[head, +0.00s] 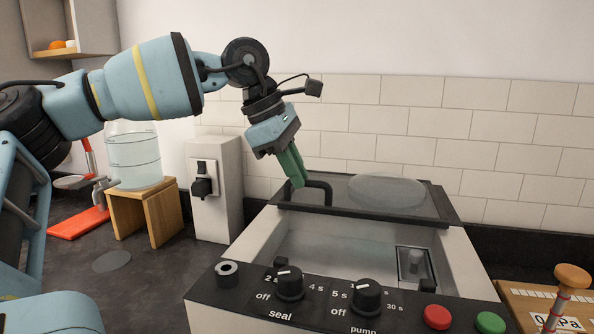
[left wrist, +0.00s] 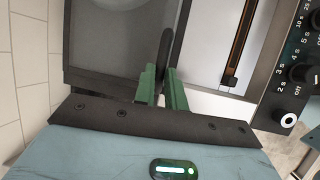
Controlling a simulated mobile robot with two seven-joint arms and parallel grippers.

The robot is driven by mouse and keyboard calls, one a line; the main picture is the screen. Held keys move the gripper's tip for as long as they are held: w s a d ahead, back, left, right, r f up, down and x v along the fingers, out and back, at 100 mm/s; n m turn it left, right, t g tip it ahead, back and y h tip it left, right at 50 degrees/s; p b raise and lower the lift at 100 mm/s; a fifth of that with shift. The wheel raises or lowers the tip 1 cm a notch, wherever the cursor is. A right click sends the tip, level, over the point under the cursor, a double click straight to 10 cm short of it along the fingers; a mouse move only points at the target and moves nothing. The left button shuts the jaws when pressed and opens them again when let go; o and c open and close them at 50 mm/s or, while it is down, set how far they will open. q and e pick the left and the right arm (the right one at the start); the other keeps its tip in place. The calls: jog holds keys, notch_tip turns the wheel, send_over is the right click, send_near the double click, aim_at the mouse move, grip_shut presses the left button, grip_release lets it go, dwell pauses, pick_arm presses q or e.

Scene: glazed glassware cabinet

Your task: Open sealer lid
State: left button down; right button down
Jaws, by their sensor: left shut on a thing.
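The sealer (head: 250,236) is a pale box with a black front panel. Its black-framed clear lid (head: 395,215) is raised off the front of the chamber, and the open chamber (head: 360,247) shows below it. The lid also shows in the left wrist view (left wrist: 110,45). My left gripper (head: 299,182) has its green fingers shut on the black lid handle (head: 325,186) at the lid's left side. In the left wrist view the handle (left wrist: 165,50) runs between the fingers (left wrist: 163,85). My right gripper is not in view.
The front panel has a seal knob (head: 289,284), a pump knob (head: 367,296), a red button (head: 437,317) and a green button (head: 490,322). A white box (head: 213,190) and a wooden stand (head: 145,212) with a water jug (head: 134,155) are at left. A tiled wall is behind.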

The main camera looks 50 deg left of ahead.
pick_arm(q)
jog(key=shift+w, duration=0.15)
dwell(0.3)
jog(key=c, duration=1.5)
grip_release()
jog(key=shift+o, duration=0.2)
jog(key=v, duration=0.8)
jog(key=shift+f, duration=0.15)
